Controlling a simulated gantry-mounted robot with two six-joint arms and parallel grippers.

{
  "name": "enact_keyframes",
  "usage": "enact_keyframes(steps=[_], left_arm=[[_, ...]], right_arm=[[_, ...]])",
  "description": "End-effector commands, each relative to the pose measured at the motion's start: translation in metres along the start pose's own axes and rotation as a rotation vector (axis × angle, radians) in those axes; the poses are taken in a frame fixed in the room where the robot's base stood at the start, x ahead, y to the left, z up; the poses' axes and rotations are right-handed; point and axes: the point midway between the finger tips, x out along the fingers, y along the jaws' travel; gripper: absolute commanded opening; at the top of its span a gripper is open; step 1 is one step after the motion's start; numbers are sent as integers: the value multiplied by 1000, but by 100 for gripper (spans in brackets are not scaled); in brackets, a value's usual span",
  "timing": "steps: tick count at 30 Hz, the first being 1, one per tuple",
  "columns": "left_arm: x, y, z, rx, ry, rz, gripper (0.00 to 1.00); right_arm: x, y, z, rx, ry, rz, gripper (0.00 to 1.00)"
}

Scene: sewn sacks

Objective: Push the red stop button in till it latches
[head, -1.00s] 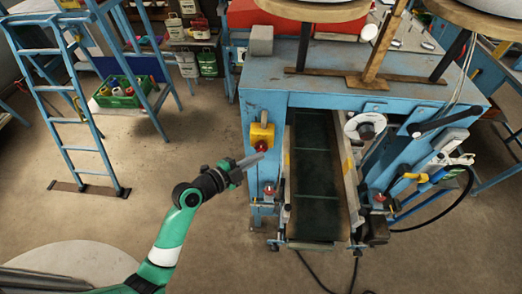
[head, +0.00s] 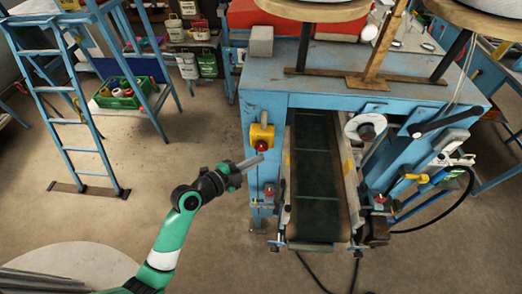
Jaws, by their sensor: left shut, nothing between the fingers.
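The red stop button (head: 262,146) sits on the lower part of a yellow box (head: 262,131) on the blue machine's left front leg. My left gripper (head: 261,159) is shut and empty. Its fingertips are just below the button in the picture and point up and to the right. Whether they touch the button or stand in front of it, I cannot tell. My right gripper does not show.
The blue machine (head: 330,75) has a dark green conveyor belt (head: 318,190) to the right of the button. Another red knob (head: 269,189) is lower on the same leg. A blue ladder (head: 72,100) and a green crate (head: 120,93) are at the left.

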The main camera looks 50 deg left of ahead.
Motion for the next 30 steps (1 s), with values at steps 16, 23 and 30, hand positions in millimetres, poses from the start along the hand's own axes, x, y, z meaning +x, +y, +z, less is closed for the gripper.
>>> enact_keyframes(steps=[16, 23, 30], left_arm=[[-10, 7, -8, 0, 0, 1, 0], [-26, 18, -20, 0, 1, 1, 0], [-39, 28, -29, 0, 1, 0, 0]], right_arm=[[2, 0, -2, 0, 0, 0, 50], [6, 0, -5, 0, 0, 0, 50], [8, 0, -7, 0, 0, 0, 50]])
